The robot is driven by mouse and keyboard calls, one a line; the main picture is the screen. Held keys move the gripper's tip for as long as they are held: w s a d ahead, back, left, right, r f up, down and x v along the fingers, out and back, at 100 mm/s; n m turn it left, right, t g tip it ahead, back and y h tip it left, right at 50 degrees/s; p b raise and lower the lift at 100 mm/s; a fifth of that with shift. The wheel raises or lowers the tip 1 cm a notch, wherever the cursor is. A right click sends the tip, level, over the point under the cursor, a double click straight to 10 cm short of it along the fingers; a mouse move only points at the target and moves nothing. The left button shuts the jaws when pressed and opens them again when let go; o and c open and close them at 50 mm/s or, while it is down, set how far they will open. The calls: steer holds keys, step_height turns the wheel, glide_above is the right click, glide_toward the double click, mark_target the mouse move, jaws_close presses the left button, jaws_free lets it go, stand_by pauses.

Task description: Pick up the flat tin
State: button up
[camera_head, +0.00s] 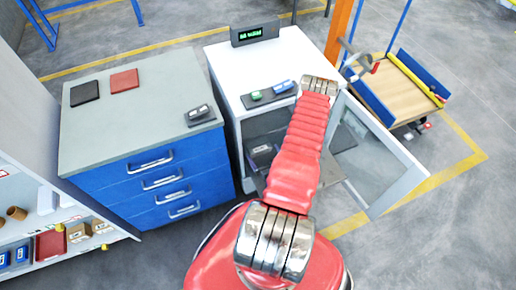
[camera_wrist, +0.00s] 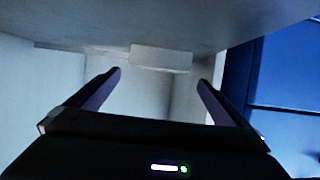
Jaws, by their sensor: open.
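I cannot tell for sure which thing is the flat tin.
The cabinet door (camera_head: 378,160) stands open to the right. A dark tray (camera_head: 268,99) with small items lies on the cabinet. A blue drawer unit (camera_head: 150,178) stands left, carrying black and red mats (camera_head: 124,80) and a small item (camera_head: 199,113). A cart (camera_head: 408,85) stands behind right.

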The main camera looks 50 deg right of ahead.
mark_target(259, 146)
steer(key=shift+x, duration=1.6)
steer(key=shift+x, duration=2.6)
steer(key=shift+c, duration=0.6)
steer(key=c, duration=1)
